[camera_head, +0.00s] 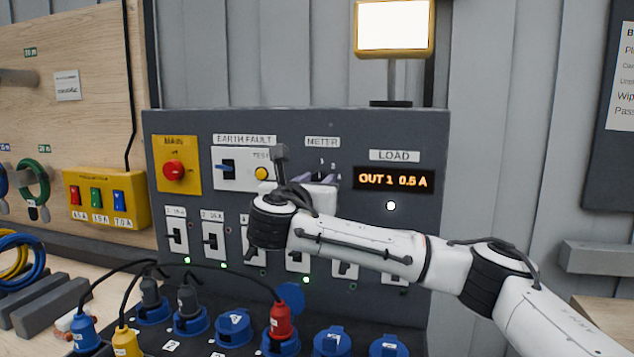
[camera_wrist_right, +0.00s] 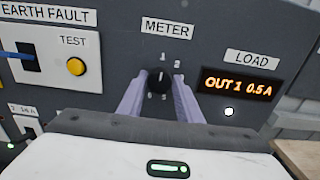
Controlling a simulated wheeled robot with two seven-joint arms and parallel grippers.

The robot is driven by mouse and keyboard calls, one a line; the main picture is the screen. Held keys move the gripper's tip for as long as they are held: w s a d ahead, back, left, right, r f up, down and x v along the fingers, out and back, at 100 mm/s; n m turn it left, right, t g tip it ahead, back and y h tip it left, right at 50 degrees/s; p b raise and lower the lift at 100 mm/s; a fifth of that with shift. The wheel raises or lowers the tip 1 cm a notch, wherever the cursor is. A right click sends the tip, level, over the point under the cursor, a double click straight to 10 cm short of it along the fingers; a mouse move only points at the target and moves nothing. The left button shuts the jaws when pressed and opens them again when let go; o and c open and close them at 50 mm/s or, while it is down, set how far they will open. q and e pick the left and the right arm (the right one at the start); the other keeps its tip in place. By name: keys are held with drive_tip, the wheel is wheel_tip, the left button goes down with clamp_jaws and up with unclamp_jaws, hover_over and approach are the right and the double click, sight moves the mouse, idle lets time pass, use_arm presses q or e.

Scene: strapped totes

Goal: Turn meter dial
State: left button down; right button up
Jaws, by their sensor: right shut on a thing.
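The meter dial (camera_wrist_right: 158,80) is a black round knob under the METER label on the grey panel (camera_head: 300,122). It shows between the fingers in the right wrist view, with a pale mark near its top and numbers around it. In the head view it is mostly hidden behind my right gripper (camera_head: 322,184). My right gripper, also in the right wrist view (camera_wrist_right: 158,90), is shut on the dial with one purple-grey finger on each side. The display (camera_head: 394,180) under LOAD reads OUT 1 0.5 A, with a lit white lamp (camera_head: 391,206) below. My left gripper is not in view.
A yellow MAIN plate with a red knob (camera_head: 173,170) and a yellow TEST button (camera_head: 262,173) are left of the dial. A row of switches (camera_head: 211,240) runs below. Sockets and plugs, including a red plug (camera_head: 280,321), stand in front. A lit lamp (camera_head: 394,27) rises above.

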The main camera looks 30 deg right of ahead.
drive_tip(key=shift+f+m, duration=0.1)
drive_tip(key=shift+m, duration=0.2)
drive_tip(key=m+b, duration=0.2)
drive_tip(key=m, duration=0.5)
drive_tip(key=m+b, duration=0.3)
drive_tip(key=m, duration=0.5)
drive_tip(key=m+b, duration=0.3)
drive_tip(key=m, duration=0.4)
drive_tip(key=shift+s+d+f+m, duration=0.1)
drive_tip(key=shift+s+f+m, duration=0.05)
drive_tip(key=shift+f+m, duration=0.25)
idle(0.4)
drive_tip(key=o, duration=1)
drive_tip(key=shift+r, duration=0.15)
